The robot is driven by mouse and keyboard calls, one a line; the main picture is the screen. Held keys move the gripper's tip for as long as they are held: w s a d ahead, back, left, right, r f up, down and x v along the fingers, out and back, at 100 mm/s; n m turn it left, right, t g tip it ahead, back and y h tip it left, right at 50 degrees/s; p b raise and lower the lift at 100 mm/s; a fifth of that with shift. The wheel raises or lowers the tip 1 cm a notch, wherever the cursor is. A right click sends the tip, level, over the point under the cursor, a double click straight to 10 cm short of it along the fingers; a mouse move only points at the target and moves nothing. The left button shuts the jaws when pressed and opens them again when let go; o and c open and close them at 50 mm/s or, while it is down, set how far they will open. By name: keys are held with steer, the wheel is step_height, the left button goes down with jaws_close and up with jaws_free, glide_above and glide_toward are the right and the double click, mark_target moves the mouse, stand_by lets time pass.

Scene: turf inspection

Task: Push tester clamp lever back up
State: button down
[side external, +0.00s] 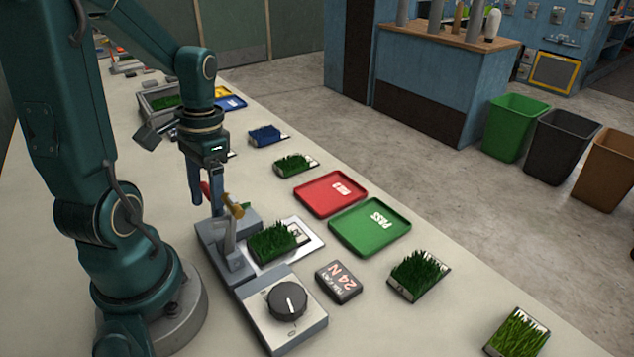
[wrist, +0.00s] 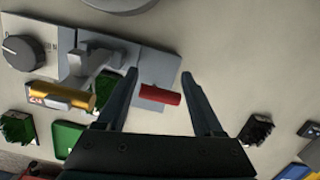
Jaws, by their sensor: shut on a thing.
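The grey tester (side external: 282,308) stands on the bench with a black dial (side external: 288,300). A grass sample (side external: 273,240) sits on its plate. A grey clamp lever (side external: 229,245) with a yellow handle (side external: 234,206) rises beside the sample; the handle also shows left of my fingers in the wrist view (wrist: 62,95). My gripper (side external: 207,203) points down at the tester's far end. The red handle's base is partly hidden.
A red tray (side external: 331,194) and a green PASS tray (side external: 370,226) lie right of the tester. A dark 24 N block (side external: 338,282) sits beside the dial.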

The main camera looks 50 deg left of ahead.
steer(key=shift+a, duration=0.1)
steer(key=shift+c, duration=0.3)
jaws_free()
